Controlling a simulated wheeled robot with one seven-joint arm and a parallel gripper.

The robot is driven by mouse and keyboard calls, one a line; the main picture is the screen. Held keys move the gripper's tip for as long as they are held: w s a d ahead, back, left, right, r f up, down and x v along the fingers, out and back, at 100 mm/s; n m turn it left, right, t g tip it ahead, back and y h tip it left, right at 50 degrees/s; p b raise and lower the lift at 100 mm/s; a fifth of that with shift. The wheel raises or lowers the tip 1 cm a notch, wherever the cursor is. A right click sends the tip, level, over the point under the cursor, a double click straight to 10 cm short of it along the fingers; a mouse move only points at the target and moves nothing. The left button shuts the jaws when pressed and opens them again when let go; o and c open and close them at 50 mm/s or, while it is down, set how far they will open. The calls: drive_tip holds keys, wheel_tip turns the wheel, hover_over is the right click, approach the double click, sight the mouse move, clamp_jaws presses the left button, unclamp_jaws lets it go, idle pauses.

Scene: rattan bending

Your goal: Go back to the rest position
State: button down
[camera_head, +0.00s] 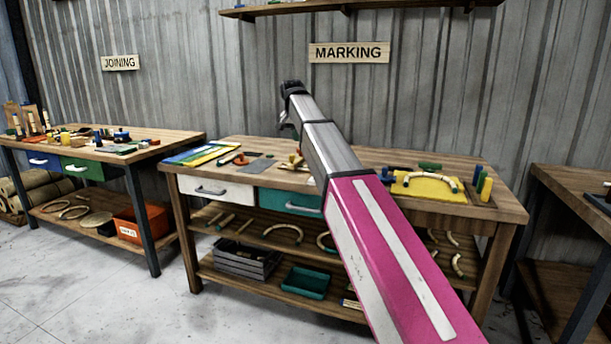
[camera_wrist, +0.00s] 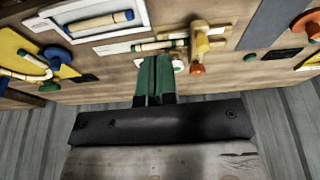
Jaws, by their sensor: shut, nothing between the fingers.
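My pink and grey arm reaches up across the head view towards the middle workbench under the MARKING sign. My gripper (camera_head: 289,127) shows only in part at its far end, in front of the wall and above the bench. In the wrist view my gripper's green fingers (camera_wrist: 155,75) are together with nothing between them. They appear over the bench top (camera_wrist: 115,82), near a light rattan strip with green bands (camera_wrist: 160,45); I cannot tell the gap between them.
A yellow board (camera_head: 425,188) holds a curved rattan piece at the bench's right. A white-framed tray (camera_wrist: 90,22) holds a rattan piece with a blue end. The JOINING bench (camera_head: 100,150) stands left, another bench (camera_head: 575,185) right. A shelf (camera_head: 350,6) hangs above.

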drive_tip(key=s+d+f+n, duration=0.1)
drive_tip(key=s+d+f, duration=0.25)
drive_tip(key=f, duration=0.55)
drive_tip(key=s+d+f+g, duration=0.1)
drive_tip(key=s+d+f, duration=0.25)
drive_tip(key=f, duration=0.55)
drive_tip(key=s+d+f+n, duration=0.1)
drive_tip(key=s+d+f, duration=0.3)
drive_tip(key=f, duration=0.5)
drive_tip(key=s+d+f, duration=0.3)
drive_tip(key=s+f, duration=0.3)
drive_tip(key=f, duration=0.1)
drive_tip(key=s+d+f+n+g, duration=0.1)
drive_tip(key=s+d+f, duration=0.3)
drive_tip(key=s+f, duration=0.3)
drive_tip(key=s+d+f+g+y, duration=0.1)
drive_tip(key=s+d+f, duration=0.3)
drive_tip(key=s+f, duration=0.3)
drive_tip(key=shift+s+f+n, duration=0.25)
drive_tip(key=shift+f+n, duration=0.15)
drive_tip(key=shift+f, duration=0.1)
